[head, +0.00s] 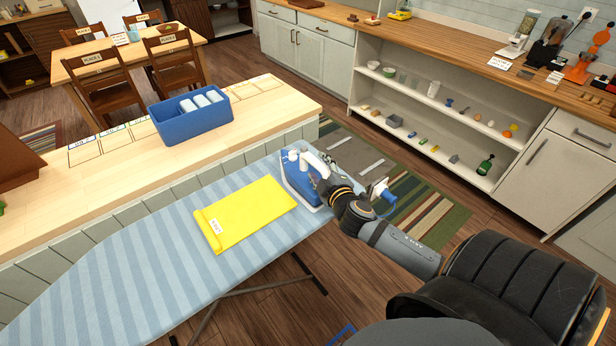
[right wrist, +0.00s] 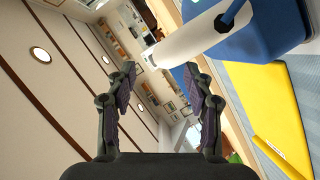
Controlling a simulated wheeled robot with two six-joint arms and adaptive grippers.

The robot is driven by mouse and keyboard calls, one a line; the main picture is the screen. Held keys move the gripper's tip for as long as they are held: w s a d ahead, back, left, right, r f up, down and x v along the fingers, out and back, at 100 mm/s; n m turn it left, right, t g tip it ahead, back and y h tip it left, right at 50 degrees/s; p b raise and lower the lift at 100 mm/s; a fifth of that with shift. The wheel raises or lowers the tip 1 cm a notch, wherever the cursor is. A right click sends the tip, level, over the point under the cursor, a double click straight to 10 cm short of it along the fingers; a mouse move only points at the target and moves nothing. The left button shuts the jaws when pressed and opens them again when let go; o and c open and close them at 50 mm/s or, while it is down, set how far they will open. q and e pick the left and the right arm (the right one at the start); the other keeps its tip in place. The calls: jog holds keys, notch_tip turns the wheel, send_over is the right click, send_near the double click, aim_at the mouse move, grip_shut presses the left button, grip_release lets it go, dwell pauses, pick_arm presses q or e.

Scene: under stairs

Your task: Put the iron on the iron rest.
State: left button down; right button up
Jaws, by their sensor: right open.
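The blue and white iron (head: 296,178) is at the right end of the striped ironing board (head: 130,265), beside the yellow cloth. My right gripper (head: 327,184) is close to the iron's right side in the head view and partly covers it. In the right wrist view the fingers (right wrist: 160,78) are spread apart with nothing between them. The iron's white handle (right wrist: 190,38) and blue body (right wrist: 258,32) are beyond the right fingertip there. A small white and blue piece (head: 378,190) shows behind my wrist; I cannot tell whether it is the iron rest. My left gripper is out of view.
A folded yellow cloth (head: 245,212) with a label lies on the board. A wooden counter (head: 265,105) behind it bears a blue divided bin (head: 180,128) with white items. Open shelves (head: 405,105) stand at the back right. A striped rug (head: 425,205) lies on the floor.

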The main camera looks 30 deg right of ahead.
aim_at(312, 161)
jog(key=shift+w+f, duration=0.1)
jog(key=shift+w, duration=0.25)
jog(key=shift+w+d, duration=0.1)
jog(key=shift+w, duration=0.25)
jog(key=x, duration=0.2)
jog(key=p+x, duration=0.1)
jog(key=shift+w+f+p, duration=0.2)
jog(key=shift+w+p, duration=0.1)
jog(key=shift+w, duration=0.1)
jog(key=shift+w+f, duration=0.25)
jog(key=shift+s+r, duration=0.1)
jog(key=shift+s, duration=0.05)
jog(key=shift+c, duration=0.8)
grip_shut()
jog(key=shift+r, duration=0.15)
